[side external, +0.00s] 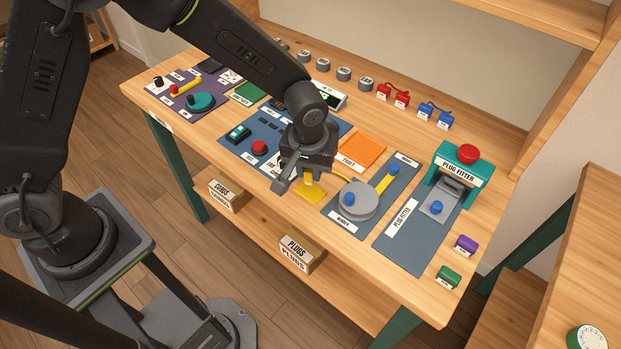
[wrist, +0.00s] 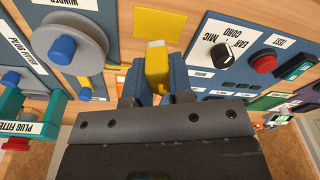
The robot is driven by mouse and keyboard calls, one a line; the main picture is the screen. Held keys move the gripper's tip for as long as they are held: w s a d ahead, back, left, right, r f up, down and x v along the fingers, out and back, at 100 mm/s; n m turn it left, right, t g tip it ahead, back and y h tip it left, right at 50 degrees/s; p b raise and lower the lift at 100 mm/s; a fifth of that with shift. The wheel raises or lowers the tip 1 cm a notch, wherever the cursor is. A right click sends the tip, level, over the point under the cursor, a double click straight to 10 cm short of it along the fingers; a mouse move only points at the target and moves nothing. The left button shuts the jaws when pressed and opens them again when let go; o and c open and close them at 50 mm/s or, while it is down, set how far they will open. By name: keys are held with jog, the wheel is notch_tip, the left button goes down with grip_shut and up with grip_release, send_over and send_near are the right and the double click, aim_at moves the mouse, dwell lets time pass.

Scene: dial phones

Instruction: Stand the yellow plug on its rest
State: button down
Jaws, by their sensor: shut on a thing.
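My gripper (wrist: 160,90) is shut on the yellow plug (wrist: 157,66) in the wrist view. The plug is a small yellow block with a pale top face, and the fingers cover its sides. In the side external view my gripper (side external: 297,184) is low over the front of the bench, above a flat yellow patch (side external: 313,194); the patch also shows behind the plug in the wrist view (wrist: 168,26). I cannot tell whether this patch is the rest, or whether the plug touches it. The plug is mostly hidden by my gripper in the side external view.
The grey winder disc (side external: 357,200) stands right of my gripper, with the teal plug fitter (side external: 460,164) beyond. Purple (side external: 465,246) and green (side external: 447,277) blocks sit at the right edge. A red button (side external: 259,147) is to the left. An orange mat (side external: 361,150) lies behind.

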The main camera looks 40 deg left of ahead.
aim_at(311, 181)
jog(key=shift+f, duration=1.95)
jog(key=shift+f, duration=0.15)
jog(key=c, duration=1)
grip_release()
